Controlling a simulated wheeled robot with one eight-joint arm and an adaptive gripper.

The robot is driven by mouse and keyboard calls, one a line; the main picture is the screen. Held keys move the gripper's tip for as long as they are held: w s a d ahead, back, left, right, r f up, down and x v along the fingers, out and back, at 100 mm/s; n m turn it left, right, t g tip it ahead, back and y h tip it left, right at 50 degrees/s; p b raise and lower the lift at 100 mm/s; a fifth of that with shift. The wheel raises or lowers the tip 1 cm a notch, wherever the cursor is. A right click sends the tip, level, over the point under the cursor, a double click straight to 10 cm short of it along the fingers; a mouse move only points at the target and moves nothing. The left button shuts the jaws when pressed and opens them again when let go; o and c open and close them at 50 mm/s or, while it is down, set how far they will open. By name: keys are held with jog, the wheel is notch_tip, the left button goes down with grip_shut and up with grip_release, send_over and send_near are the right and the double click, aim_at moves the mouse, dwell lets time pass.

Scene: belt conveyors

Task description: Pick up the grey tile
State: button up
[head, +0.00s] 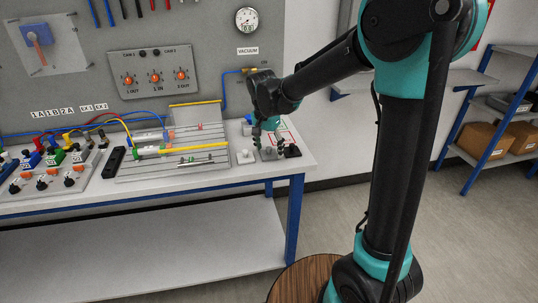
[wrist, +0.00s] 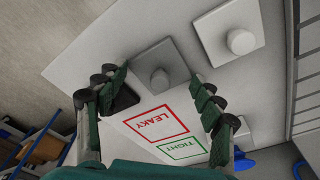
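The grey tile (wrist: 153,58) lies flat on the table top with a round knob in its middle. In the head view the grey tile (head: 267,155) is partly hidden under my gripper (head: 264,138). In the wrist view my gripper (wrist: 159,80) is open, with one finger at each side of the grey tile. I cannot tell whether the fingers touch it. Nothing is held.
A lighter tile (wrist: 216,28) with a knob lies right of the grey one. A black tile (wrist: 124,100) is partly behind the left finger. A card marked LEAKY and TIGHT (wrist: 160,126) lies close by. A slotted rack (head: 200,135) stands left.

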jog(key=c, duration=0.8)
jog(key=shift+s, duration=0.1)
